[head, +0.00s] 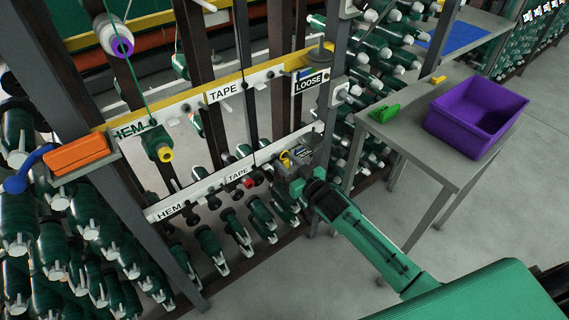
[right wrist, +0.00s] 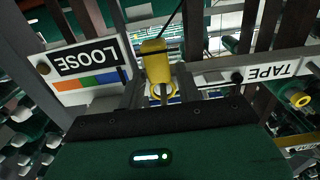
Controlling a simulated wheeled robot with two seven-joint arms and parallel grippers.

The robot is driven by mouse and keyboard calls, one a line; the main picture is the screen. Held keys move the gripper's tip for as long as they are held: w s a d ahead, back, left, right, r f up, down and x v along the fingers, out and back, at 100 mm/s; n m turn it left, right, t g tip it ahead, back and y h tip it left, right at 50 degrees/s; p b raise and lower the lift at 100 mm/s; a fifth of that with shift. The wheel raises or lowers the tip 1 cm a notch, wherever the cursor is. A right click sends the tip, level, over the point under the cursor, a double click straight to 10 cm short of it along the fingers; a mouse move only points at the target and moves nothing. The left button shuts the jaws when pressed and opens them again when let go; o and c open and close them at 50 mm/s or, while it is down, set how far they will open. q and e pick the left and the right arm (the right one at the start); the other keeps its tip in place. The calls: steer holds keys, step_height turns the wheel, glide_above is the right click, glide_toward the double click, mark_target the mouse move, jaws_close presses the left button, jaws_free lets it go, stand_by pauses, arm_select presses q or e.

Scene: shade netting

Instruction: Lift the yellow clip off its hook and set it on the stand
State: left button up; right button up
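The yellow clip (head: 285,158) hangs at the lower white rail, near the right end of the rack. In the right wrist view the yellow clip (right wrist: 156,62) hangs straight ahead, with a ring at its lower end. My right gripper (head: 292,168) is at the clip. Its two fingers (right wrist: 160,92) stand on either side of the clip's ring and look open, with a gap to it. The hook itself is hard to make out. A grey stand (head: 450,150) is at the right of the rack. My left gripper is not in view.
A purple bin (head: 477,112), a green piece (head: 384,112) and a small yellow piece (head: 438,79) are on the stand, with bare room at its front. Rack posts and green spools crowd around my right gripper. A LOOSE sign (head: 311,81) is above it.

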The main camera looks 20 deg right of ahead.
steer(key=c, duration=0.7)
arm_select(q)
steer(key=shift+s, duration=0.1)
arm_select(e)
steer(key=shift+c, duration=0.2)
steer(key=shift+r, duration=0.35)
arm_select(q)
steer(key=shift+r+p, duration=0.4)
steer(key=shift+p, duration=0.55)
arm_select(e)
steer(key=r+v, duration=0.1)
steer(key=v, duration=1.7)
steer(key=shift+s, duration=0.1)
arm_select(q)
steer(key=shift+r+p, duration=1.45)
steer(key=shift+p, duration=0.05)
arm_select(e)
steer(key=v, duration=0.8)
